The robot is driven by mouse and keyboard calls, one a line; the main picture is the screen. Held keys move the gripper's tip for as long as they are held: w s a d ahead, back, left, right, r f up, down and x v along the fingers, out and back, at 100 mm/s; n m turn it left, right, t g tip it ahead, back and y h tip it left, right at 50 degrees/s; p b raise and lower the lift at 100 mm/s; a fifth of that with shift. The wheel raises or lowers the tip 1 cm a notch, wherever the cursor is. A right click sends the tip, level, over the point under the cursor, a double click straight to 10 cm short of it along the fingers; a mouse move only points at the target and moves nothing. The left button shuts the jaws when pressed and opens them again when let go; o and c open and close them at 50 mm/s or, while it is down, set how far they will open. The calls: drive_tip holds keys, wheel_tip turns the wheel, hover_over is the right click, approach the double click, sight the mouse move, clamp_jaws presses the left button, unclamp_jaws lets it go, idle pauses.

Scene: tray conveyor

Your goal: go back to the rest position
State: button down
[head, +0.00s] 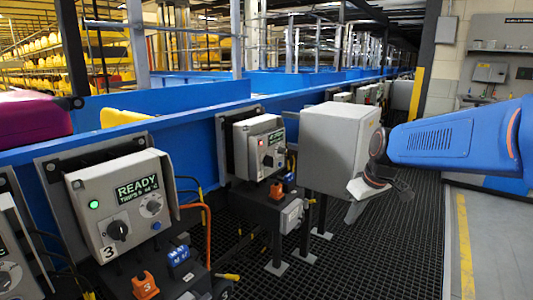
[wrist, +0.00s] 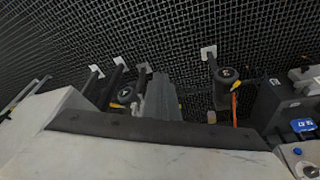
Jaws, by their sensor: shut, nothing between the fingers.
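My gripper (head: 356,211) hangs at the end of my blue arm, right of centre in the head view. It points down over the dark grating, just in front of the grey box's lower right part. Its fingers are shut and nothing shows between them. In the wrist view, its grey fingers (wrist: 158,98) appear together near the middle, above the grating. A pale surface with a dark strip hides the lower part of that view.
A grey box (head: 335,138) stands close beside my gripper. Control panels (head: 122,203) with knobs line the blue conveyor (head: 190,131); one reads READY. Posts with foot plates stand on the grating (head: 405,240). Open floor (head: 500,240) lies at the right, past a yellow line.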

drive_tip(key=s+d+f+m, duration=0.1)
drive_tip(key=s+m, duration=0.1)
drive_tip(key=s, duration=0.7)
drive_tip(key=s+d+f+m+h, duration=0.1)
drive_tip(key=s, duration=0.8)
drive_tip(key=s+d+f+m+t, duration=0.1)
drive_tip(key=s+f+m, duration=0.1)
drive_tip(key=s, duration=0.7)
drive_tip(key=shift+s+d+m+h, duration=0.25)
drive_tip(key=shift+d+m+h, duration=0.05)
drive_tip(key=shift+h, duration=0.1)
